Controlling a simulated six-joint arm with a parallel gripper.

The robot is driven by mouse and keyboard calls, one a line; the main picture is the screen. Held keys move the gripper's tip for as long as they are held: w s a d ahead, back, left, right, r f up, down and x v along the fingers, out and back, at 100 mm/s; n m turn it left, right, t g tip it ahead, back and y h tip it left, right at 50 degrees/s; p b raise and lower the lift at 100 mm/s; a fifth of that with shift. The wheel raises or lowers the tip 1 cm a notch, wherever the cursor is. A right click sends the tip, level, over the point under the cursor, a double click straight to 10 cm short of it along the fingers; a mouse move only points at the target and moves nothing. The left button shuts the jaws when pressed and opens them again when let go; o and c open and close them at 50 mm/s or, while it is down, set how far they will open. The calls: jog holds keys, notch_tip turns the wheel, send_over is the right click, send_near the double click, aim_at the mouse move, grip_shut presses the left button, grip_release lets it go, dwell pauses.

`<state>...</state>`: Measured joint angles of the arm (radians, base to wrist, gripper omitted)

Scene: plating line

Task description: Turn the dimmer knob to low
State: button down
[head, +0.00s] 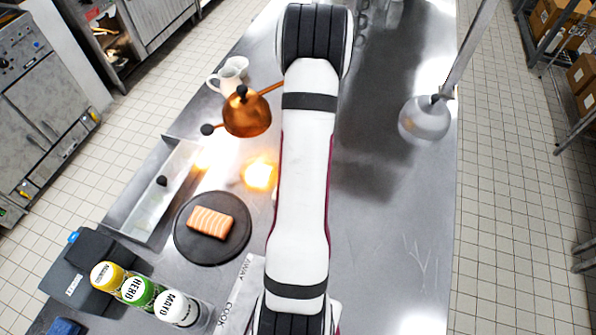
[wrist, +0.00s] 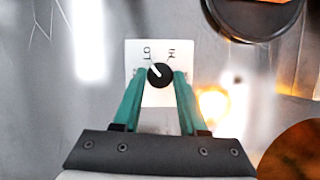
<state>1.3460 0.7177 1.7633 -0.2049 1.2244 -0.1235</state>
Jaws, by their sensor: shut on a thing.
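In the wrist view, the black dimmer knob (wrist: 160,76) sits on a white plate (wrist: 134,58) marked LO and HI. Its white pointer line slants to the upper left, toward the LO mark. My gripper (wrist: 160,77) has its two teal fingers shut on the knob, one on each side. In the head view, my arm hides the knob and the gripper. A copper heat lamp (head: 246,116) hangs over the counter to the left of my arm, and part of it shows in the wrist view (wrist: 296,153).
A dark round plate (head: 212,252) holds a salmon piece (head: 210,222). Several bottles, including a mayo bottle (head: 176,308), stand at the lower left. A long metal tray (head: 128,222) lies left. A grey lamp (head: 425,120) hangs at right. The counter right of my arm is mostly clear.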

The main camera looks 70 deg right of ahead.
jog(key=shift+m+t, duration=0.3)
jog(key=shift+m, duration=0.6)
jog(key=shift+s, duration=0.1)
jog(key=shift+c, duration=2.2)
grip_release()
jog(key=v, duration=1.5)
jog(key=shift+r, duration=0.4)
jog(key=shift+a, duration=0.1)
